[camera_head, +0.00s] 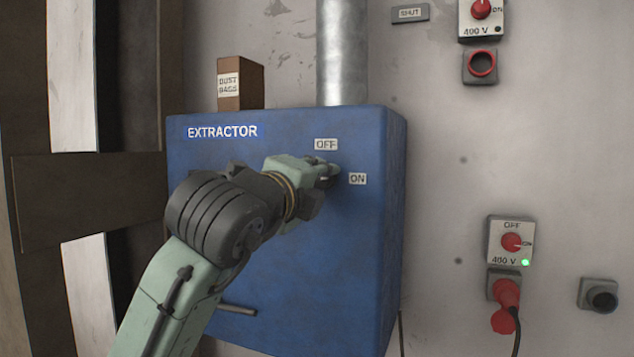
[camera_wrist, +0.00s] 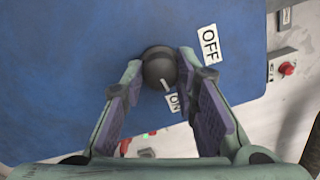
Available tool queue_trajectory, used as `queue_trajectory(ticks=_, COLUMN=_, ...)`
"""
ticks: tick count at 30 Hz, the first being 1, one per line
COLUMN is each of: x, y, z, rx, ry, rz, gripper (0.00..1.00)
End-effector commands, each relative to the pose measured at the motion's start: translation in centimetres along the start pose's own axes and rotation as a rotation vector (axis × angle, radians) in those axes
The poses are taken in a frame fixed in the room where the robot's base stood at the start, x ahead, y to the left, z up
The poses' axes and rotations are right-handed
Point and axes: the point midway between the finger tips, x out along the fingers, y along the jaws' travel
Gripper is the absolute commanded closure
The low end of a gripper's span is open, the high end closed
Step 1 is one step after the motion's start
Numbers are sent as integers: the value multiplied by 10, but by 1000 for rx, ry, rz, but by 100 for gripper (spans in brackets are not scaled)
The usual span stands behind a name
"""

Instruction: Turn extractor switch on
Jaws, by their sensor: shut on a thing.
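The extractor is a blue box (camera_head: 290,290) on the wall, lettered EXTRACTOR. Its switch is a dark round knob (camera_wrist: 157,66) with a white pointer mark, seen in the wrist view. The mark points toward the ON label (camera_wrist: 174,102), away from the OFF label (camera_wrist: 210,46). In the head view the OFF label (camera_head: 326,144) and ON label (camera_head: 358,179) show beside my gripper (camera_head: 330,177), which hides the knob. In the wrist view my gripper (camera_wrist: 160,68) has one finger on each side of the knob and is shut on it.
A dust bags box (camera_head: 240,84) and a metal pipe (camera_head: 342,50) stand on top of the extractor. On the wall at right are a 400 V switch (camera_head: 511,241) with a green light, a red plug (camera_head: 506,295) and a dark socket (camera_head: 599,296).

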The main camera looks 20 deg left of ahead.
Motion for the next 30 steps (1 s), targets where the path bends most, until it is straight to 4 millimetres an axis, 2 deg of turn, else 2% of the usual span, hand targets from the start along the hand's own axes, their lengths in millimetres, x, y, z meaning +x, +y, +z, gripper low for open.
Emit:
queue_trajectory(ticks=9, x=0, y=0, z=-1, rx=100, ry=6, rz=-1, gripper=100)
queue_trajectory(ticks=24, x=0, y=0, z=-1, rx=115, ry=6, rz=-1, gripper=100)
queue_trajectory(ticks=25, x=0, y=0, z=-1, rx=115, ry=6, rz=-1, gripper=71)
queue_trajectory(ticks=30, x=0, y=0, z=-1, rx=115, ry=6, rz=-1, gripper=60)
